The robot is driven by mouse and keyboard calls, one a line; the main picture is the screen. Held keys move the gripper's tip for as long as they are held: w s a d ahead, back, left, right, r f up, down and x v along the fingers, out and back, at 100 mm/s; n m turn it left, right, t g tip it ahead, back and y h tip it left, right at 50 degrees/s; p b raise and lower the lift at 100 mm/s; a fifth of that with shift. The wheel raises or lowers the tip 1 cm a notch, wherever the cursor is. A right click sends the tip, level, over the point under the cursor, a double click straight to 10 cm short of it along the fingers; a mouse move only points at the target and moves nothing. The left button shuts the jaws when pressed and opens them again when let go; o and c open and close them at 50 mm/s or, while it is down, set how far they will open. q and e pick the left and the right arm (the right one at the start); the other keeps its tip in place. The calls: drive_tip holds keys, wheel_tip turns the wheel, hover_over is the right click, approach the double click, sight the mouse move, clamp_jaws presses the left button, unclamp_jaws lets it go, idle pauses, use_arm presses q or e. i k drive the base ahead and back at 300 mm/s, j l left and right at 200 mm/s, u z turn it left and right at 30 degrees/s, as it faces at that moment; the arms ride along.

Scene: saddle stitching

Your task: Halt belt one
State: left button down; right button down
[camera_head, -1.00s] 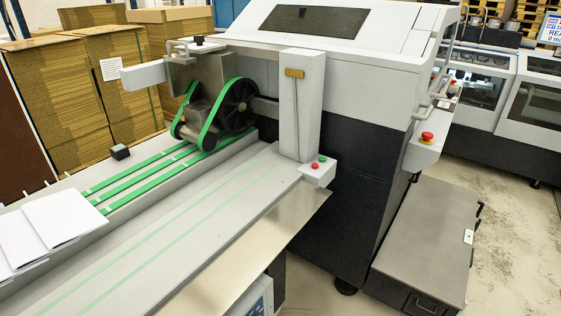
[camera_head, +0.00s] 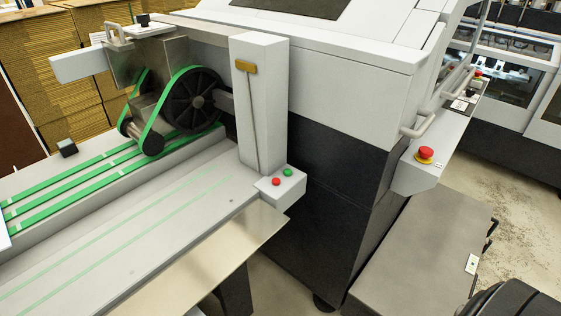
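The belt feeder's bed (camera_head: 100,240) runs from lower left to the machine, with green belts (camera_head: 90,175) along its back part. The belts pass under a large black wheel (camera_head: 192,100) wrapped by a green band. A small white control box (camera_head: 280,188) at the foot of the white post carries a red button (camera_head: 276,181) and a green button (camera_head: 288,172). Neither gripper can be made out. A dark rounded shape, possibly part of my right arm, enters at the lower right corner.
The white and dark machine body (camera_head: 330,180) stands behind and right of the control box. A metal plate (camera_head: 210,260) juts out in front of the bed. A low grey cabinet (camera_head: 420,250) stands at the right. Cardboard stacks (camera_head: 50,65) are at the back left.

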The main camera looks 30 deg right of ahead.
sight(276, 181)
drive_tip(key=i+l, duration=0.1)
drive_tip(key=l, duration=0.5)
drive_tip(key=i+l, duration=0.1)
drive_tip(key=l, duration=0.55)
drive_tip(key=i+l, duration=0.1)
drive_tip(key=l, duration=0.5)
drive_tip(key=u, duration=0.05)
